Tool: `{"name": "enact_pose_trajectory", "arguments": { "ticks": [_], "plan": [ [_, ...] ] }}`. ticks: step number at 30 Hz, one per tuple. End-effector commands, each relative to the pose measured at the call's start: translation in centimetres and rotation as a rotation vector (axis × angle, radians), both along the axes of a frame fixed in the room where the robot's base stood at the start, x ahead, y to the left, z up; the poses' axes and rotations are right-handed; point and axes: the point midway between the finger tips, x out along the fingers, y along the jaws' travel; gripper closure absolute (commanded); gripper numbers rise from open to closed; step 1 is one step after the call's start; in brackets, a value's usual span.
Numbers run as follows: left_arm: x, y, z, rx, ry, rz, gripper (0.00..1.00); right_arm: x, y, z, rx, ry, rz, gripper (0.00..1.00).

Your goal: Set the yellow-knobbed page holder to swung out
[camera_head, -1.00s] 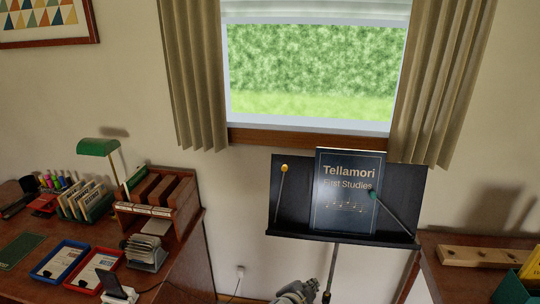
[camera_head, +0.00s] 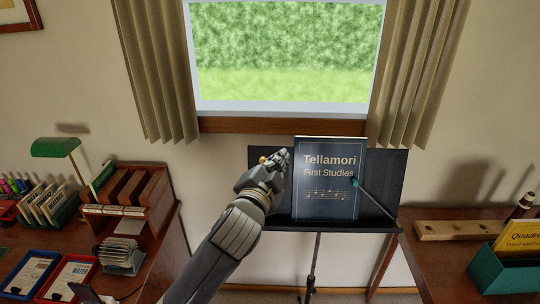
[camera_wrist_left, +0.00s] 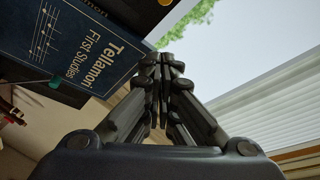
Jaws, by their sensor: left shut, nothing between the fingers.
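The yellow knob (camera_head: 263,159) of the page holder shows just left of my left gripper's fingertips, near the upper left of the black music stand (camera_head: 384,165). Its rod is mostly hidden behind my gripper. My left gripper (camera_head: 281,158) is shut and empty, in front of the stand's left part, between the knob and the blue book (camera_head: 330,185). Whether it touches the rod, I cannot tell. In the left wrist view the shut fingertips (camera_wrist_left: 164,62) are beside the book's edge, with a bit of the yellow knob (camera_wrist_left: 164,2) at the top.
A teal-knobbed holder (camera_head: 355,183) lies across the book's right side. A desk with a wooden organizer (camera_head: 127,198) stands left. A cabinet with a wooden rack (camera_head: 460,230) and a green box (camera_head: 500,272) stands right. The window (camera_head: 285,55) is behind.

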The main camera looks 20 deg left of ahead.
Motion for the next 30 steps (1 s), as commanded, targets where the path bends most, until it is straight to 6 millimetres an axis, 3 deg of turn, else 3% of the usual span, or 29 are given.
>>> {"name": "enact_pose_trajectory", "arguments": {
  "ticks": [12, 21, 30],
  "plan": [
    [6.3, 0.1, -0.1, 0.000, 0.001, 0.000, 1.00, 0.0, 0.0, 2.2, -0.001, 0.000, -0.001, 0.60],
    [4.6, 2.6, -2.4, 0.001, 0.002, 0.001, 1.00, 0.4, 0.0, 3.5, 0.000, -0.004, -0.001, 0.60],
    [4.4, 2.9, -2.8, 0.000, 0.001, -0.001, 1.00, 0.4, 0.2, 3.6, 0.003, -0.004, -0.001, 0.60]
  ]
}}
